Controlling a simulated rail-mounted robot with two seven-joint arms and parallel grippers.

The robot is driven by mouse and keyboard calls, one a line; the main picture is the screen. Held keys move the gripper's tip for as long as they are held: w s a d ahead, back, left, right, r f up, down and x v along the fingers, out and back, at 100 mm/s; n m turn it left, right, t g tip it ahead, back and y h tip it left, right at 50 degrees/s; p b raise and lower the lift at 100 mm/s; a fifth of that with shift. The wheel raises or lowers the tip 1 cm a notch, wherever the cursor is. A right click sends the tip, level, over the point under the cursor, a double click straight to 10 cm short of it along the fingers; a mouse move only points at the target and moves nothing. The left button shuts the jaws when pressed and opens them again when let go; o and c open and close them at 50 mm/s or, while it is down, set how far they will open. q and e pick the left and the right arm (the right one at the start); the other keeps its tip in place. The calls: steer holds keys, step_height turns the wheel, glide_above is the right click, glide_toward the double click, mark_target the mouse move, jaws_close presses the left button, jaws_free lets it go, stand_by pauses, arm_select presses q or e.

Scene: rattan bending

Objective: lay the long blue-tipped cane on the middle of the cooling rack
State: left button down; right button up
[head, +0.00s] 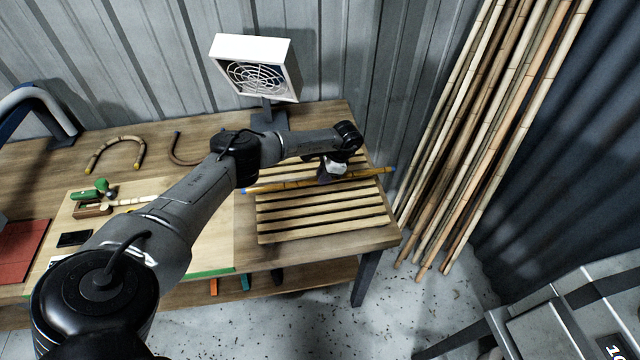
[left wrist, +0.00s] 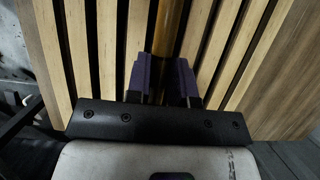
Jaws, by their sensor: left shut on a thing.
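The long blue-tipped cane (head: 290,184) is straight and yellow-brown, with a blue tip at each end. It lies along the far part of the slatted wooden cooling rack (head: 322,227), roughly parallel to the slats, its right end reaching past the rack. My left gripper (head: 328,174) is over the rack, shut on the cane near its middle. In the left wrist view the cane (left wrist: 168,28) runs between the two purple fingers (left wrist: 162,80), with the slats (left wrist: 103,40) behind it. I cannot tell whether the cane touches the slats. My right gripper is not in view.
A white fan (head: 254,70) stands behind the rack. Bent canes (head: 115,145) and small tools (head: 95,195) lie on the left of the workbench. Tall canes (head: 480,120) lean on the wall at the right, beyond the bench edge.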

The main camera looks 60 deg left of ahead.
mark_target(321, 189)
arm_select(q)
steer(key=shift+s+a+f, duration=0.35)
steer(key=shift+a+f, duration=0.15)
steer(key=shift+a, duration=0.1)
steer(key=shift+f+b, duration=0.4)
steer(key=shift+f, duration=1.55)
steer(key=c, duration=1)
jaws_free()
steer(key=shift+r, duration=0.15)
